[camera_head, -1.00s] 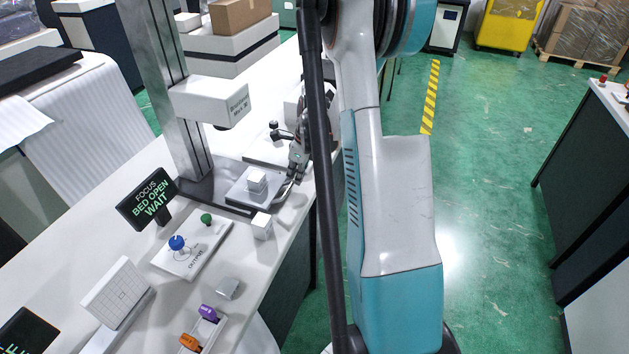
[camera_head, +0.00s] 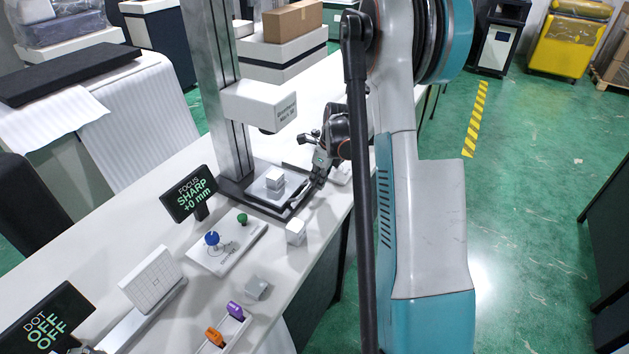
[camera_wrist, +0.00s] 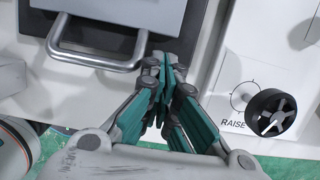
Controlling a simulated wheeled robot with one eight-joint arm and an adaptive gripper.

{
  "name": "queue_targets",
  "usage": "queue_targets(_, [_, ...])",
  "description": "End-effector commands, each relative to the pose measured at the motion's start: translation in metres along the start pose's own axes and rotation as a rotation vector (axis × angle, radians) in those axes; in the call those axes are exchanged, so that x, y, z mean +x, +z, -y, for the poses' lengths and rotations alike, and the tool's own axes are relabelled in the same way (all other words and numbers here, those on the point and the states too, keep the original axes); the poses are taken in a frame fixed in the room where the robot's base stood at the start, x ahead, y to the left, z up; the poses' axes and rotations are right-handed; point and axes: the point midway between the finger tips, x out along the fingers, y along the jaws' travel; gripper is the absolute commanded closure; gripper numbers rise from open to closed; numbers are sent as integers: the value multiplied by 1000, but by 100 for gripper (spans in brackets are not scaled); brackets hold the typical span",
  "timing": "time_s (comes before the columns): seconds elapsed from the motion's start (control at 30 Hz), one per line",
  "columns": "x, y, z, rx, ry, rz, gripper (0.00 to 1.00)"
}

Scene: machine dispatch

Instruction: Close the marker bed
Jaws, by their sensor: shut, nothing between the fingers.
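A black knob (camera_wrist: 270,112) marked "RAISE" is right of my gripper. A white block (camera_head: 295,231) stands on the bench in front of the bed.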

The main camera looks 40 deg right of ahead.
Motion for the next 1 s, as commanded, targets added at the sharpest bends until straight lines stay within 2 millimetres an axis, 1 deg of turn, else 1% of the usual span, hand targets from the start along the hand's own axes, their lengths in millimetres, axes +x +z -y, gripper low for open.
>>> queue_targets(0.03, [-1,-9,3,2,0,-1,100])
queue_targets(0.1, [-6,-18,6,0,0,-2,100])
queue_targets(0.13, [-18,-15,5,-2,0,-2,100])
queue_targets(0.2, [-36,-14,5,-2,1,-2,100])
queue_targets(0.3, [-57,-14,5,-2,1,-3,100])
queue_targets(0.4, [-75,-15,5,-2,1,-3,100])
queue_targets(0.5, [-89,-15,4,-2,1,-4,100])
queue_targets(0.6, [-98,-15,5,-2,1,-4,100])
queue_targets(0.7, [-103,-15,5,-2,1,-4,100])
queue_targets(0.93, [-104,-15,4,-3,1,-4,100])
queue_targets(1.0, [-106,-12,1,-21,-1,-3,100])
